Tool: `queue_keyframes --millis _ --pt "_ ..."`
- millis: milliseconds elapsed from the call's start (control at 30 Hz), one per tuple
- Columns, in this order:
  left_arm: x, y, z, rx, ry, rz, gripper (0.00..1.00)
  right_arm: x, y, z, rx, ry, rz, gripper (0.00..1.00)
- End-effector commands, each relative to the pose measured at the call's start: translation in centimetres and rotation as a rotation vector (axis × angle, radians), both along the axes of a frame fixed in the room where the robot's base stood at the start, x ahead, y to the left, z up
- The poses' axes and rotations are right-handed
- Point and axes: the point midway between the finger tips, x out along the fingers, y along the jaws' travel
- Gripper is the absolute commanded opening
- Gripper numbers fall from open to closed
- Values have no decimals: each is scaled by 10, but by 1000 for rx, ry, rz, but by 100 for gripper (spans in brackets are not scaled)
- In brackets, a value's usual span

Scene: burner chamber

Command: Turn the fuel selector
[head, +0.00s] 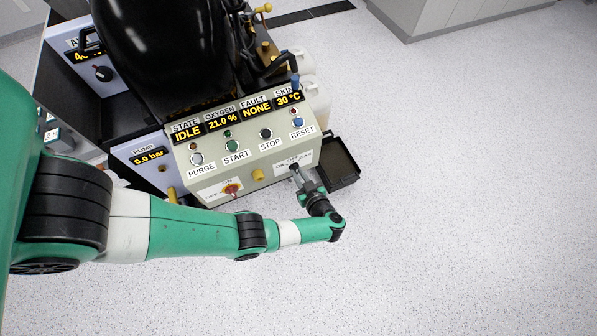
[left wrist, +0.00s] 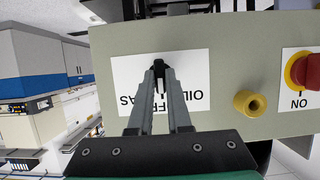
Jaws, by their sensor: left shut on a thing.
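The fuel selector (head: 294,166) is a small black knob at the lower right of the control panel. It sits on a white label plate (left wrist: 193,63) with OIL and GAS markings, partly covered by my fingers and upside down in the left wrist view. My left gripper (head: 298,174) reaches the knob from the front. In the left wrist view my left gripper (left wrist: 160,72) has its two grey fingers closed on the black selector knob (left wrist: 158,63). The fingers hide much of the knob, so I cannot tell its exact setting. My right gripper is not in view.
Left of the selector are a yellow knob (head: 258,175) and a red rotary switch (head: 232,189). Above are the PURGE, START (head: 233,146), STOP and RESET buttons. The display reads IDLE (head: 187,133). A black tray (head: 340,162) stands right of the panel. The floor in front is clear.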

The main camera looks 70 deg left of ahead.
Motion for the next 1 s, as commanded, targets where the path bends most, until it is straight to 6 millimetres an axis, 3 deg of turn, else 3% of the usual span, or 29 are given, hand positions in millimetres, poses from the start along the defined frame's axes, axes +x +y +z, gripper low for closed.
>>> queue_keyframes --millis 133,167,300,667,767,1000 --pt "0 0 -1 -1 0 0 0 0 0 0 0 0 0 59" --pt "0 0 -1 -1 0 0 22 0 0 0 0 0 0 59" --pt "0 0 -1 -1 0 -1 46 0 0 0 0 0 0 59" --pt "1 -5 3 0 -2 -1 46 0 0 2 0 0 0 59" --pt "3 -18 10 -1 -2 -5 46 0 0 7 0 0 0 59" --pt "7 -71 31 -1 -3 -6 46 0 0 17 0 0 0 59"
